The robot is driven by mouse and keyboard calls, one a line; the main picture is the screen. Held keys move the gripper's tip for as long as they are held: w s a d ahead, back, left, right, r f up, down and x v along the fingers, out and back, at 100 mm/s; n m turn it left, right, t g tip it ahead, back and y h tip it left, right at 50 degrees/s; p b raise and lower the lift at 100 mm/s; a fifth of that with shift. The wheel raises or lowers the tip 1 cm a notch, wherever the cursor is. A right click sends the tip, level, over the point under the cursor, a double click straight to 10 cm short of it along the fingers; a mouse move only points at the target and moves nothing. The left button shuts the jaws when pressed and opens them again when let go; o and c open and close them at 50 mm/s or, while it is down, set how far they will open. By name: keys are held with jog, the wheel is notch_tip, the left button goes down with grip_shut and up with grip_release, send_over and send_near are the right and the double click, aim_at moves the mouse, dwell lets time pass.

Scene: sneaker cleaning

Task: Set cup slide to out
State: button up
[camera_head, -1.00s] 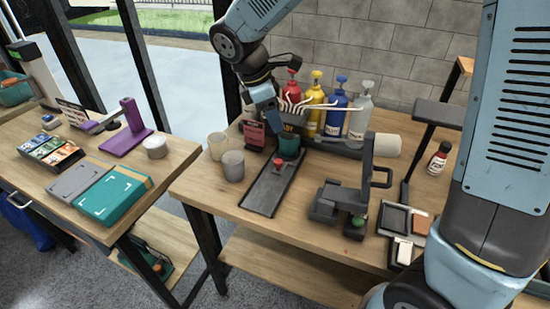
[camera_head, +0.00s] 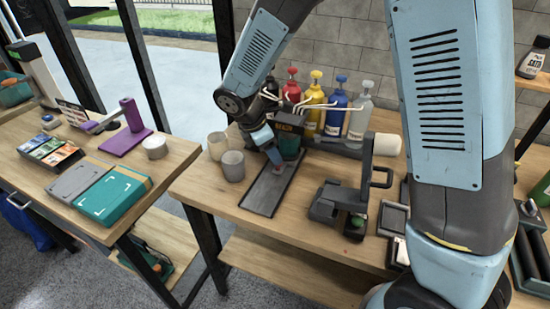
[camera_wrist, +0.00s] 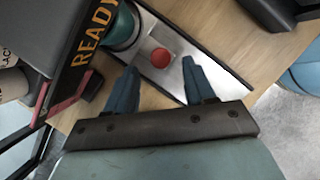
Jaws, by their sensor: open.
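The cup slide (camera_head: 262,195) is a long dark track on the middle table, running toward its front edge. Its red knob (camera_wrist: 160,57) shows in the wrist view, on the track beside a teal cup (camera_wrist: 121,28). The teal cup (camera_head: 290,147) stands at the far end of the track, under the black dispenser. My gripper (camera_head: 275,160) is low over the track, just in front of the cup, and mostly hides the knob in the head view. In the wrist view my gripper (camera_wrist: 159,64) is open, with the knob seen between and beyond the fingertips.
Red, yellow, blue and clear bottles (camera_head: 312,100) stand behind the dispenser. The track's near part is bare.

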jog(key=shift+x, duration=1.8)
grip_shut()
